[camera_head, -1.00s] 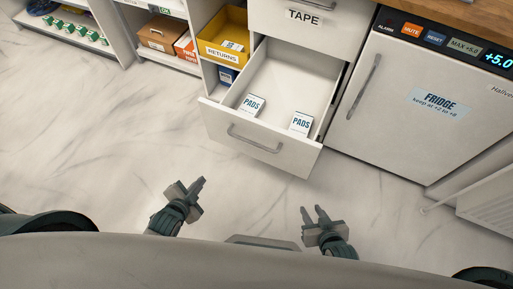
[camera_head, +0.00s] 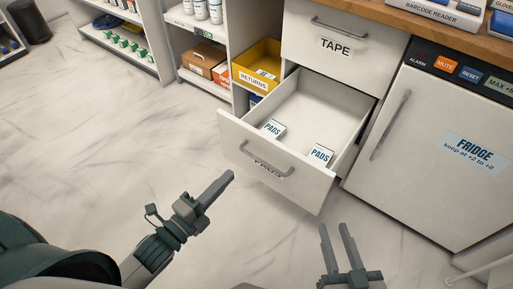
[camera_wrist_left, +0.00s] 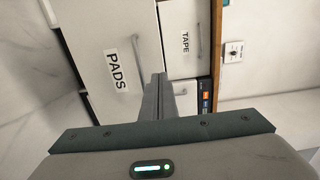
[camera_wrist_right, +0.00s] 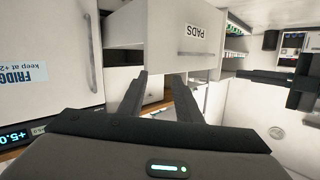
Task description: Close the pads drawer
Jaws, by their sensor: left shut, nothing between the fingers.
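The pads drawer (camera_head: 234,134) stands pulled out below the closed tape drawer (camera_head: 350,47), with two white PADS boxes (camera_head: 273,129) (camera_head: 320,155) lying inside. Its front has a grey bar handle (camera_head: 266,158) and a PADS label, which also shows in the left wrist view (camera_wrist_left: 117,72). My left gripper (camera_head: 228,177) is shut and empty, its tips pointing at the left part of the drawer front, apparently short of it. My right gripper (camera_head: 335,230) is open and empty, in front of the drawer's right corner and apart from it.
A white fridge (camera_head: 425,150) stands right of the drawer. A yellow returns bin (camera_head: 256,66) and open shelves (camera_head: 205,45) are at its left. The marble floor (camera_head: 110,130) to the left is clear. A white radiator edge shows at lower right.

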